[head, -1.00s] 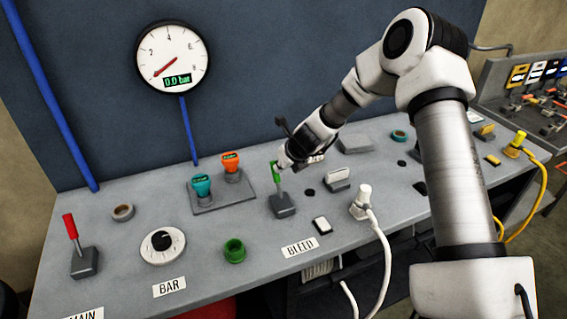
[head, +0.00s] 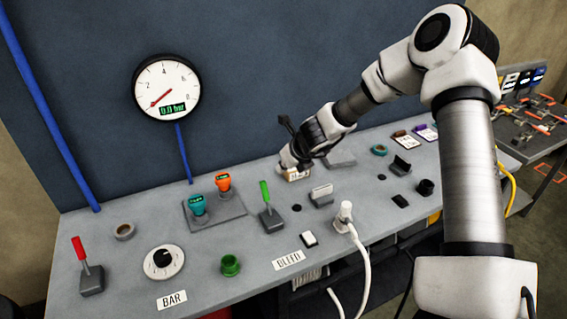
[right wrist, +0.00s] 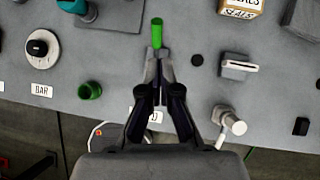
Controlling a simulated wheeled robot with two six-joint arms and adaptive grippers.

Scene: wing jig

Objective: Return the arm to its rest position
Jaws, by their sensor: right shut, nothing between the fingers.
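My right gripper (head: 288,160) is shut and empty, raised above the bench. In the head view it is up and to the right of the green BLEED lever (head: 265,192), apart from it. In the right wrist view the closed fingertips (right wrist: 159,55) point at the lever's green handle (right wrist: 157,32) and overlap the area around its base. The lever leans slightly left in the head view. My right arm (head: 395,75) reaches in from the right. My left gripper is not in view.
A SEALS box (head: 296,173) stands behind the gripper. A white plug with a hose (head: 345,212), a green cup (head: 230,265), a BAR dial (head: 163,261) and a red lever (head: 80,250) are on the bench. The gauge (head: 166,87) reads 0.0 bar.

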